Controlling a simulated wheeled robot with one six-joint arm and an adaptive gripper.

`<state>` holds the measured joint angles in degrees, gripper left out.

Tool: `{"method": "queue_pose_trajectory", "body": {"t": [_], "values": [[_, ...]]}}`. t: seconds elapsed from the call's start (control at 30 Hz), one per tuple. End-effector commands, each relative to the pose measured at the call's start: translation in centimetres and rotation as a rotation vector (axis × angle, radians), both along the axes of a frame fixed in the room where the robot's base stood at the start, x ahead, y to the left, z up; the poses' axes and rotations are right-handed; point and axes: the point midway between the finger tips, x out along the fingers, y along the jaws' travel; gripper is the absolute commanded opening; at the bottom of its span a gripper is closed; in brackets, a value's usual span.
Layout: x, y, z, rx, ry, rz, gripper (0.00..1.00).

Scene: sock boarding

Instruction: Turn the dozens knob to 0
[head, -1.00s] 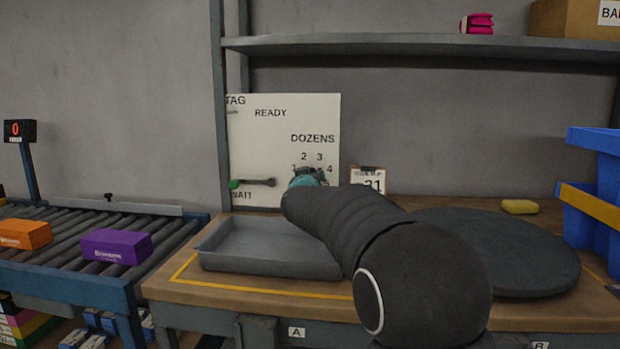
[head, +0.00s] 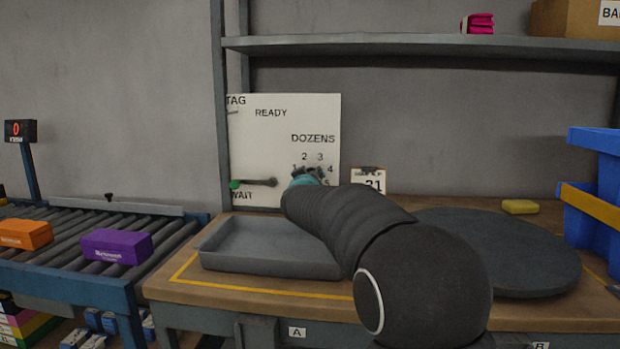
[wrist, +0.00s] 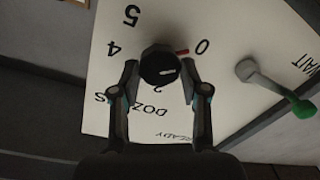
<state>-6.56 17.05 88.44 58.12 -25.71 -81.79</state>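The dozens knob (wrist: 160,68) is a dark round knob on the white panel (wrist: 225,105), seen upside down in the wrist view. A red pointer at its edge points toward the 0 (wrist: 203,46). The 5, the 4 and part of a 2 also show around it. My gripper (wrist: 161,70) has one finger on each side of the knob, standing apart with what looks like a narrow gap. I see no clear contact. In the head view my gripper (head: 307,178) is at the panel (head: 265,140), under the DOZENS label, and hides the knob.
A lever with a green end (wrist: 303,108) sits on the panel beside the dial, near WAIT. A grey tray (head: 268,250) and a dark round turntable (head: 500,252) are on the bench. A shelf (head: 420,46) runs above.

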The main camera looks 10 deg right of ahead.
Motion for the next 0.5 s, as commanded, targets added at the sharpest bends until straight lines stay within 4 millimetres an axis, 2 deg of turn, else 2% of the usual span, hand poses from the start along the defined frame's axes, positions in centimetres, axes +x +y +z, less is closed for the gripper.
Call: {"method": "queue_pose_trajectory", "body": {"t": [0.03, 0.1, 0.5], "values": [[0.01, 0.00, -0.13, 0.000, 0.002, 0.000, 0.57], [0.01, -0.01, -0.11, -0.001, 0.002, 0.000, 0.70], [-0.57, 0.17, 0.00, 0.000, 0.000, 0.001, 0.70]]}}
